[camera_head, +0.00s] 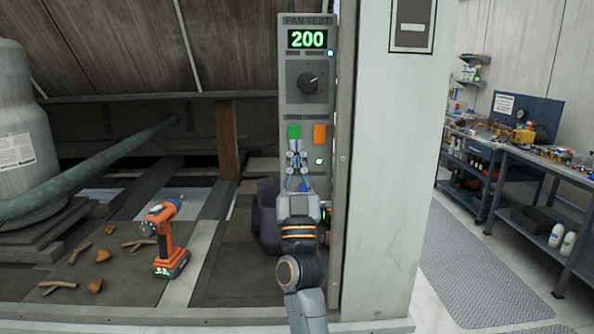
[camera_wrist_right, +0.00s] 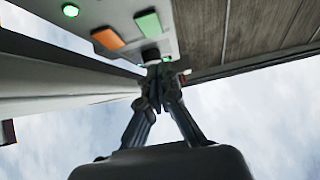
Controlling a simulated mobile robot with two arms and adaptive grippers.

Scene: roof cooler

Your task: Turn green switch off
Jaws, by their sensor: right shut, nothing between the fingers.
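The green switch (camera_head: 294,132) is on the lower part of the grey "FAN TEST" panel (camera_head: 308,109), left of an orange switch (camera_head: 319,134). In the right wrist view the green switch (camera_wrist_right: 148,24) shows above the fingertips, with the orange switch (camera_wrist_right: 107,38) to its left. My right gripper (camera_head: 297,150) reaches up in front of the panel, its tips just below the green switch in the picture. It is shut and empty; in the wrist view its fingers (camera_wrist_right: 160,75) meet at the tips. I cannot tell whether the tips touch the panel. My left gripper is out of view.
A display (camera_head: 307,39) reading 200 and a dark knob (camera_head: 308,82) sit higher on the panel. A lit green lamp (camera_head: 319,161) is below the orange switch. A pale post (camera_head: 385,170) stands right of the panel.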

